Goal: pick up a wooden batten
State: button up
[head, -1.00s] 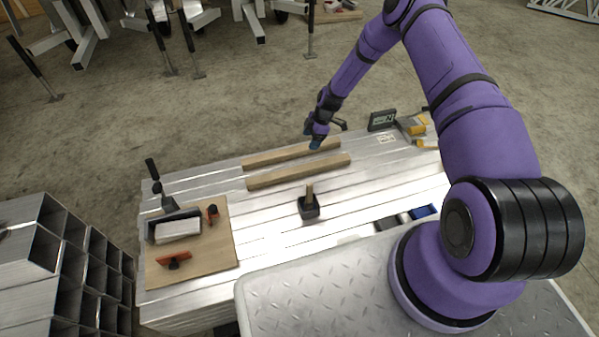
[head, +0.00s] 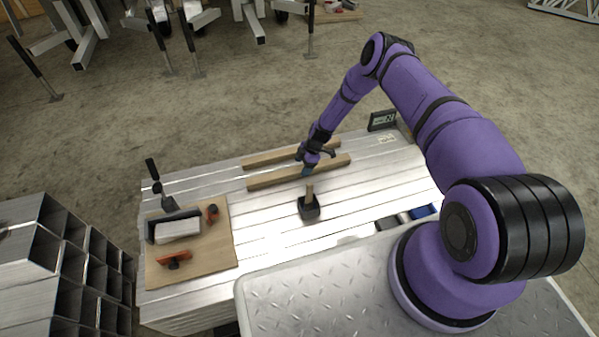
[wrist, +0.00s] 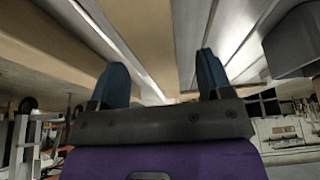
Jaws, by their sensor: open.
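Two wooden battens lie roughly parallel on the metal-topped bench: the far batten (head: 268,158) and the near batten (head: 272,179). My gripper (head: 305,171) is at the near batten, right of its middle, and hides a little of it. In the wrist view, my gripper (wrist: 162,82) has its two blue fingers apart. The near batten (wrist: 158,30) runs between them, one finger on each side. The far batten (wrist: 48,35) shows at the left there. I cannot tell whether the fingers touch the near batten.
A mallet (head: 309,207) with a black head stands just in front of the near batten. A wooden board (head: 210,253) with tools lies at the left of the bench top (head: 270,235). A small display (head: 382,120) stands at the back right corner.

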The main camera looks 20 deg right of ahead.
aim_at(300, 168)
jog(key=shift+x, duration=1.65)
jog(key=shift+w, duration=0.1)
jog(key=shift+a, duration=0.1)
jog(key=c, duration=1.2)
jog(key=shift+r, duration=0.2)
